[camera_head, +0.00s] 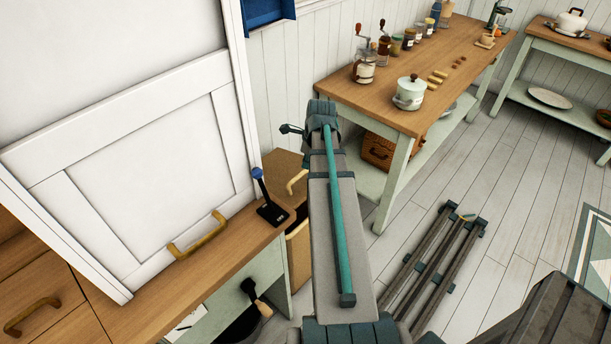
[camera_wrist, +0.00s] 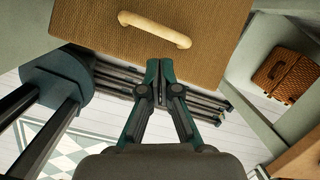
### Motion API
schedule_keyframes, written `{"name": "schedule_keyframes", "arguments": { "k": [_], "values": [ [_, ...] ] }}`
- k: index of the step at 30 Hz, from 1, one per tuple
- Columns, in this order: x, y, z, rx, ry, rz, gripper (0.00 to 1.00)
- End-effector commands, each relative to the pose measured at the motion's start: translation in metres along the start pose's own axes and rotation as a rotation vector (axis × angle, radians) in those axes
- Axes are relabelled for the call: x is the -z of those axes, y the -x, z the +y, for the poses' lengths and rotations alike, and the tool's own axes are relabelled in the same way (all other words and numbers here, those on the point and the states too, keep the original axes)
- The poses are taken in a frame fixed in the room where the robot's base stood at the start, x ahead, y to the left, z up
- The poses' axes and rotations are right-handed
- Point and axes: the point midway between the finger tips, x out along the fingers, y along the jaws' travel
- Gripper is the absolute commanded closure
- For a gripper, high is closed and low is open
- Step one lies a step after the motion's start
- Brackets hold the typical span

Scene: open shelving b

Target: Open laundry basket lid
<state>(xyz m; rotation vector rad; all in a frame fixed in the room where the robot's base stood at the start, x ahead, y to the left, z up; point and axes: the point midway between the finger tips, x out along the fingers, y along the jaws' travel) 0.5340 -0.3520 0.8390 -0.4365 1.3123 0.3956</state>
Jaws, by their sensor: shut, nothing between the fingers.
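The laundry basket's brown woven lid (camera_wrist: 95,25) fills the top middle of the wrist view. A pale wooden handle (camera_wrist: 155,30) runs across it. My gripper (camera_wrist: 159,66) is shut and empty, with its fingertips near the lid's lower edge in that view. I cannot tell whether they touch it. In the head view, part of the basket (camera_head: 283,168) shows left of my arm, beside the wooden counter. Its handle (camera_head: 297,182) shows partly there. My arm hides the rest of the basket.
A table (camera_head: 420,125) with a white pot (camera_head: 409,92), grinders and jars stands behind my arm. A small wicker box (camera_wrist: 283,72) sits on its lower shelf. A white cabinet panel (camera_head: 150,160) and a counter (camera_head: 165,270) are at left. The plank floor (camera_head: 500,190) at right is mostly open.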

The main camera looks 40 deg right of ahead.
Motion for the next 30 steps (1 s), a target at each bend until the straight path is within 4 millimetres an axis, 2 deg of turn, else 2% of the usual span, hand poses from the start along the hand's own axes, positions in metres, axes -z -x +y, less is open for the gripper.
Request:
{"name": "schedule_keyframes", "arguments": {
  "k": [3,6,13,19,30],
  "values": [
    [0.004,0.013,0.007,0.019,-0.22,-0.043,1.0],
    [0.005,0.021,0.008,0.024,-0.348,-0.069,1.0],
    [0.004,0.022,0.009,0.024,-0.452,-0.089,1.0],
    [0.002,0.003,0.008,0.022,-0.45,-0.088,1.0],
    [-0.002,-0.051,0.006,0.022,-0.448,-0.087,1.0]
  ]
}}
